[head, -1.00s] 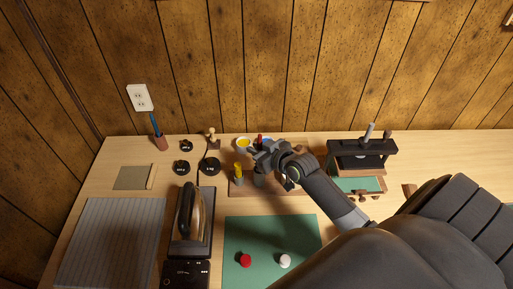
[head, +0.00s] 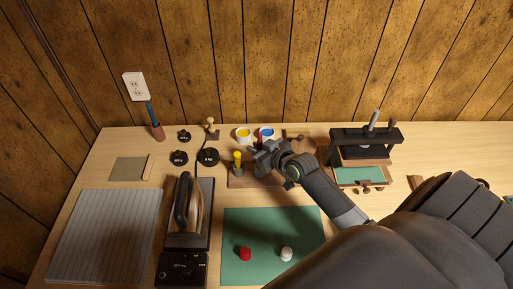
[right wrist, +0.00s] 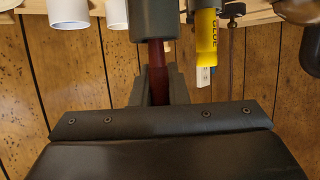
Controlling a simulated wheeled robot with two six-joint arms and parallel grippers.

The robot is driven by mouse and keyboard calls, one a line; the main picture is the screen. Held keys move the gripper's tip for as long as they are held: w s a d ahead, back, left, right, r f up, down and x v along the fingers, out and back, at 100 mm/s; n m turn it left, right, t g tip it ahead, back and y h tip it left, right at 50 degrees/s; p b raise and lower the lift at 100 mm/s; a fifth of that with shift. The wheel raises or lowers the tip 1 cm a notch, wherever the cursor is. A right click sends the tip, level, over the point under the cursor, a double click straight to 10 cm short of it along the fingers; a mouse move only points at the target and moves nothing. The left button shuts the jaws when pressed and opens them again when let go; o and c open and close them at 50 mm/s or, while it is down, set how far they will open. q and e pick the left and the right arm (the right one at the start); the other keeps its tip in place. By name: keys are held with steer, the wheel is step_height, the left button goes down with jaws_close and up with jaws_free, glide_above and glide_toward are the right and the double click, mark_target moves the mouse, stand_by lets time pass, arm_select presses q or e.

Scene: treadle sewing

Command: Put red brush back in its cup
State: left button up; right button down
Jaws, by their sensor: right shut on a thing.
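The red brush (head: 260,139) shows as a small red tip above my right gripper in the head view. In the right wrist view, which looks upside down, its dark red handle (right wrist: 157,72) runs from between my right gripper's fingers (right wrist: 158,92) to the mouth of a grey cup (right wrist: 153,20). My right gripper (head: 263,152) is shut on the brush, over the wooden rack. The brush is in line with the cup and its end appears to be inside; how deep is hidden. My left gripper is not in view.
A yellow glue stick (head: 237,158) stands close left of my gripper. White cups of yellow (head: 244,133) and blue (head: 266,132) paint stand behind. An iron (head: 187,205) lies left, a black press (head: 365,140) right. The green mat (head: 240,220) is mostly clear.

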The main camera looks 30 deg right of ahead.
steer(key=c, duration=1.3)
jaws_free()
steer(key=shift+c, duration=0.2)
steer(key=v, duration=1.7)
steer(key=shift+s+r+p, duration=0.15)
steer(key=shift+s+p, duration=0.05)
steer(key=shift+p, duration=0.1)
